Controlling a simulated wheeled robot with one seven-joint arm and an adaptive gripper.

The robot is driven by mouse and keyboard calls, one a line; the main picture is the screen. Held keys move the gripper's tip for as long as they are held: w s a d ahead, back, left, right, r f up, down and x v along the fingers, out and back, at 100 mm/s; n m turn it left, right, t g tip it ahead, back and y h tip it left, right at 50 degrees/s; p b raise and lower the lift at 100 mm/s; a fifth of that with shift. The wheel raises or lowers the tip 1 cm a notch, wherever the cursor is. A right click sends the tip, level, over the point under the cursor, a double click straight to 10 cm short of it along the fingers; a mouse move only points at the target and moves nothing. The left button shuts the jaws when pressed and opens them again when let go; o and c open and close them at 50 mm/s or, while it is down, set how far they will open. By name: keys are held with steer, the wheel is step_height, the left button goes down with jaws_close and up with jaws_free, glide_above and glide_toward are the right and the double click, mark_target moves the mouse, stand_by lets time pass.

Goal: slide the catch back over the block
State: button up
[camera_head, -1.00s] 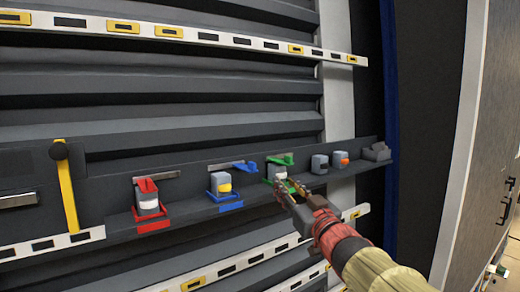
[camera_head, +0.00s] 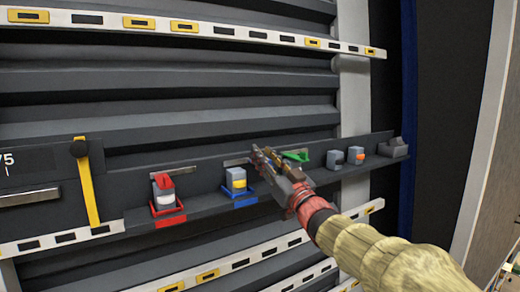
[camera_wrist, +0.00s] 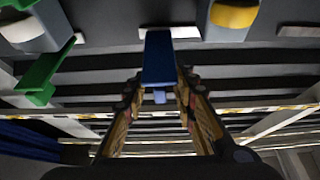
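In the head view, my gripper (camera_head: 262,158) is at the shelf, right of a grey block with a yellow band (camera_head: 236,178) in a blue tray (camera_head: 243,202). The blue catch is hidden behind my gripper there. In the wrist view, the blue catch (camera_wrist: 158,60) lies between my two fingers (camera_wrist: 158,102), which are apart on either side of it; contact cannot be told. The yellow-banded block (camera_wrist: 232,20) is at upper right there, beside the catch and uncovered by it. A green catch (camera_head: 296,155) also shows in the wrist view (camera_wrist: 40,75).
A red catch (camera_head: 163,182) lies over a block (camera_head: 166,200) in a red tray at left. Two small blocks (camera_head: 335,159) (camera_head: 356,154) stand to the right on the shelf (camera_head: 140,217). A yellow lever (camera_head: 87,190) hangs at far left. The area in front is clear.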

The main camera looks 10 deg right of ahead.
steer(key=shift+f+p+x, duration=0.2)
steer(key=shift+p+x, duration=0.2)
steer(key=shift+x, duration=0.8)
steer(key=shift+c, duration=0.7)
steer(key=shift+a, duration=0.1)
jaws_close()
